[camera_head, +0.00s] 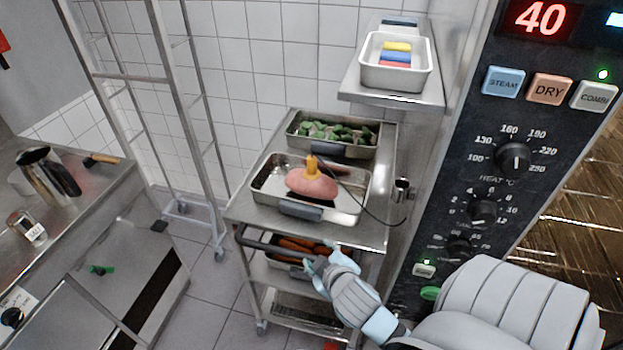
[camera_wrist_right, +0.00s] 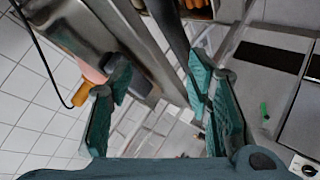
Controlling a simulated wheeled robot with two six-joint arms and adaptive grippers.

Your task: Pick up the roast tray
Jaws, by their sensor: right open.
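The roast tray (camera_head: 346,213), a shallow metal pan with dark grips, sits on the top of a steel trolley. In it lies a pink roast (camera_head: 312,184) with an orange-handled probe (camera_head: 312,166) stuck in; its cable runs right. The roast (camera_wrist_right: 92,74) and the orange handle (camera_wrist_right: 92,108) also show at the left of the right wrist view. My right gripper (camera_head: 322,268) is in front of the trolley, below and apart from the tray. In the wrist view it (camera_wrist_right: 160,95) is open, with nothing between its fingers. My left gripper is not in view.
A pan of green vegetables (camera_head: 334,131) stands behind the roast tray, and a pan of sausage-like food (camera_head: 293,247) on the shelf below. A dark push bar (camera_head: 268,244) crosses the trolley's front. The oven panel (camera_head: 495,150) stands close on the right; a counter is at left.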

